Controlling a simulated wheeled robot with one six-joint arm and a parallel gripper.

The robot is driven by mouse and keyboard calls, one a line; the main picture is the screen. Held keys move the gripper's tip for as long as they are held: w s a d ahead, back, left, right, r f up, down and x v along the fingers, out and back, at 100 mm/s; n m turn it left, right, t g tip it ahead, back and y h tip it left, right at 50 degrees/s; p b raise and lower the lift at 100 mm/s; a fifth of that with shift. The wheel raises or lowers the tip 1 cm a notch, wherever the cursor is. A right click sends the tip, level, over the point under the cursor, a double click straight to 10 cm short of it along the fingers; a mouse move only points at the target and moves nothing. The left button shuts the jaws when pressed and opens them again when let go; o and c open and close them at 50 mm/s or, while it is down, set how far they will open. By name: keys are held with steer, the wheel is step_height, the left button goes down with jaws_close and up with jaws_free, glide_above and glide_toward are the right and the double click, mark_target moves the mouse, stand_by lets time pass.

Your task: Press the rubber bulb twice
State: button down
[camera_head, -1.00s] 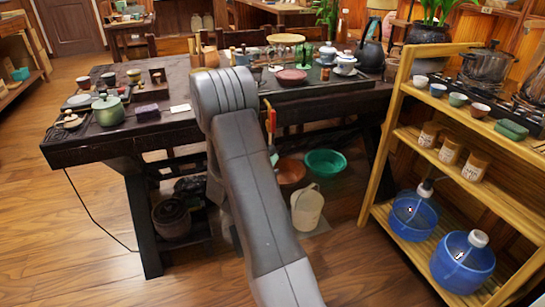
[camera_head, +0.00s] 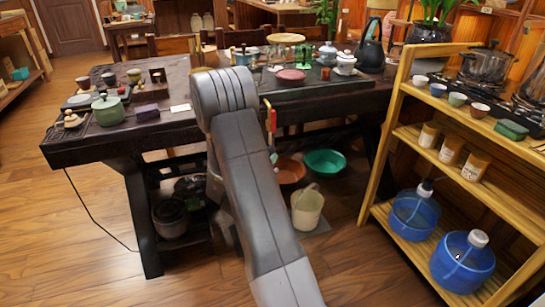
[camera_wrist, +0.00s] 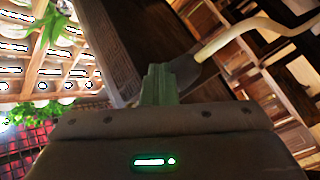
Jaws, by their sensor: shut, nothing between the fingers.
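My gripper shows in the wrist view as dark green fingers (camera_wrist: 159,84) close together at the middle, shut and with nothing seen between them. A dark grey piece (camera_wrist: 186,68) at the end of a pale curved tube (camera_wrist: 240,31) lies right behind the fingers in that view. It may be the rubber bulb, but I cannot tell, nor whether the fingers touch it. In the head view my arm hides its own end, so my gripper is not seen there. I cannot make out a rubber bulb in the head view.
A dark tea table (camera_head: 80,145) carries a green pot (camera_head: 108,111), a red dish (camera_head: 290,75) and a black kettle (camera_head: 371,52). A wooden shelf (camera_head: 440,152) at right holds cups, jars and blue bottles (camera_head: 462,264). A bucket (camera_head: 307,208) stands below the table. Front-left floor is clear.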

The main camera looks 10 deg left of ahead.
steer(key=shift+s+d, duration=0.5)
steer(key=shift+s, duration=0.25)
steer(key=s+d, duration=0.2)
steer(key=s+b, duration=0.1)
steer(key=s, duration=0.1)
steer(key=shift+s+d, duration=0.1)
steer(key=shift+d, duration=0.3)
stand_by(2.2)
